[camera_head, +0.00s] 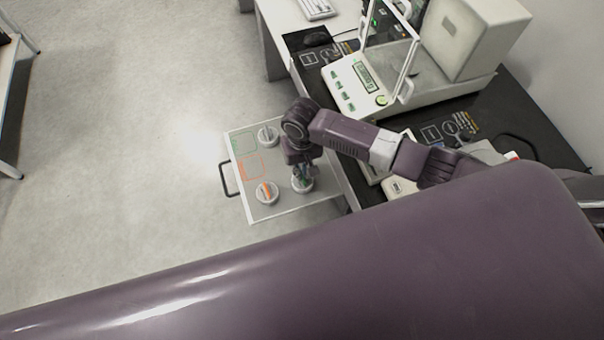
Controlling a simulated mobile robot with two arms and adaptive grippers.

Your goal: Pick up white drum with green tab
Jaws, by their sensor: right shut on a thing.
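The white drum with green tab (303,185) is on the white tray (287,210), near its right side. My right gripper (301,174) points down over this drum and is shut on its green tab. The fingers hide part of the tab, and I cannot tell whether the drum is lifted off the tray. A white drum with an orange tab (267,192) stands to its left. Another white drum with a pale tab (268,135) stands at the tray's far side. My left gripper is not in view.
The tray has green and orange outlined squares and a dark handle (226,180) on its left. A balance (358,82) with glass panes stands on the dark table (312,72) beyond my arm. Open floor lies left.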

